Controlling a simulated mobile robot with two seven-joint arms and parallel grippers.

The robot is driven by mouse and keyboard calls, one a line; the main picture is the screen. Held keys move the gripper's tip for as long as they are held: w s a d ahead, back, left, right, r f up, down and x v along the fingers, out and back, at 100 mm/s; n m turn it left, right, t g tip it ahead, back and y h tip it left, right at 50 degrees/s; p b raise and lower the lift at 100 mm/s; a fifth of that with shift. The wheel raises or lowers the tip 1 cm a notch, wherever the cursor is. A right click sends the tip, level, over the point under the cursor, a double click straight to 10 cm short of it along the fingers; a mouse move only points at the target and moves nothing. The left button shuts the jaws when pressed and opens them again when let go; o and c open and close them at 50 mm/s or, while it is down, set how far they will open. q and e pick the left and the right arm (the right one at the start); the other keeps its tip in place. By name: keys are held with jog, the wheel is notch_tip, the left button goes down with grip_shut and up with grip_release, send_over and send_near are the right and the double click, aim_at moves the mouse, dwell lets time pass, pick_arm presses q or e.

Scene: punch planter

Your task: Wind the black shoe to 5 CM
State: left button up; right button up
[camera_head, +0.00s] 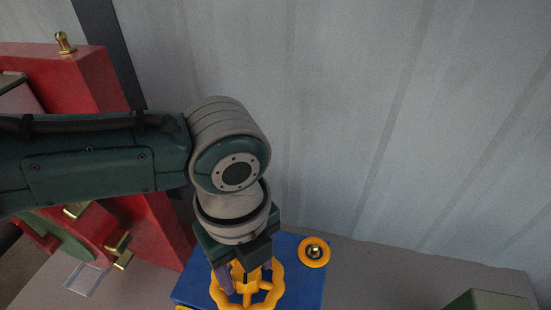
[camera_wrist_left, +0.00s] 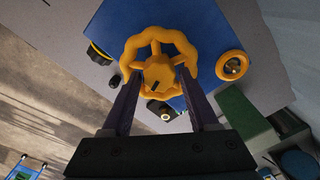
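A yellow scalloped handwheel (camera_head: 262,297) sits on a blue block (camera_head: 300,277). It also shows in the left wrist view (camera_wrist_left: 130,53), with a dark mark on its hub. My left gripper (camera_head: 245,280) reaches down over the wheel. In the left wrist view its two fingers (camera_wrist_left: 160,78) stand apart, one on each side of the hub, with the tips in among the spokes. I cannot tell whether they touch it. No black shoe or 5 CM mark can be clearly made out; my arm and gripper cover part of the block. My right gripper is not in view.
A yellow ring with a brass centre (camera_head: 314,251) is on the block right of the wheel. A red machine (camera_head: 110,80) with brass fittings stands left, beneath my arm. A green block (camera_head: 488,301) is at lower right. The grey table between is clear; a grey wall rises behind.

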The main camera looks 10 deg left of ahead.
pick_arm(q)
jog(key=o, duration=0.3)
jog(key=shift+a, duration=0.1)
notch_tip(320, 180, up, 10)
dwell(0.5)
